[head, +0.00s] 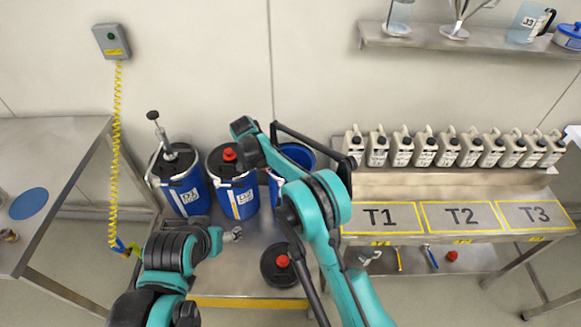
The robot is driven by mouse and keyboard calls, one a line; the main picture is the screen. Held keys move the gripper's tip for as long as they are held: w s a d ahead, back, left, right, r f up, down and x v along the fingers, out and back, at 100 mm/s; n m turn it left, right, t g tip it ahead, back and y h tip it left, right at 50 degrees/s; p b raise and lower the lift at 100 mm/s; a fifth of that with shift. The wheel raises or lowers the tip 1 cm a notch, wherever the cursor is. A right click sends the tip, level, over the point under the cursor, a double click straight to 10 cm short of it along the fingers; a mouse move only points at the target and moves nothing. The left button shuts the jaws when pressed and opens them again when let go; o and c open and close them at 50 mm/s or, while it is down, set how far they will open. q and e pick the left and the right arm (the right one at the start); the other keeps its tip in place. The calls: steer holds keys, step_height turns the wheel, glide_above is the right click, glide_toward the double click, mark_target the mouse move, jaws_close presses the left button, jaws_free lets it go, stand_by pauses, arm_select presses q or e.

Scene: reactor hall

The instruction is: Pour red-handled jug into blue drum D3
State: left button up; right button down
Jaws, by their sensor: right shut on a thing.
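The blue drum D3 (296,154) is the rightmost of the three drums. It stands open on the low metal bench, partly hidden behind my right arm. Its label is hidden. A black lid with a red cap (281,264) lies on the bench in front of it. My right gripper (277,138) is up near the drum's opening, mostly hidden by its own arm. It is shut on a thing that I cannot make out. I see no red handle anywhere.
Two closed blue drums, one with a pump (183,186) and one with a red cap (233,186), stand to the left. Beige canisters (425,148) line the right rack. A black-handled jug (527,22) stands on the wall shelf (430,38).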

steer(key=shift+d+y, duration=0.45)
steer(key=shift+y, duration=0.15)
step_height(320, 180, down, 6)
steer(key=d+m+y+b, duration=0.1)
steer(key=d+y+b, duration=0.1)
steer(key=y+b, duration=0.4)
steer(key=shift+d+r+m+y, duration=0.2)
steer(key=shift+m+y, duration=0.1)
steer(key=shift+y, duration=2.5)
steer(key=shift+w+b, duration=0.1)
steer(key=shift+b, duration=0.2)
steer(key=shift+d+y+b, duration=0.25)
steer(key=shift+y+b, duration=0.15)
steer(key=shift+b, duration=0.05)
steer(key=shift+d+r+y+b, duration=0.2)
steer(key=shift+d+y+b, duration=0.1)
steer(key=shift+y+b, duration=0.4)
